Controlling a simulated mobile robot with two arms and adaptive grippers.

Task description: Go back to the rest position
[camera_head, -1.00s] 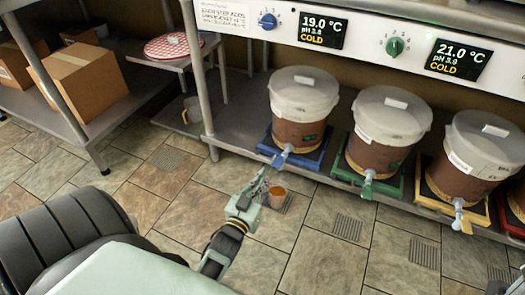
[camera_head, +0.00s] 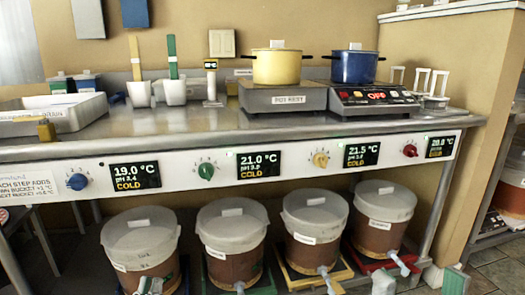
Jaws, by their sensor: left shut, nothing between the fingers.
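My right gripper is not recognizable in view.
Several lidded brown buckets stand below the counter, including one on a green base (camera_head: 232,240) and one on a red base (camera_head: 383,215). Above are a knob panel (camera_head: 205,170), a yellow pot (camera_head: 277,66) and a blue pot (camera_head: 354,66). A wall (camera_head: 450,65) stands right.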

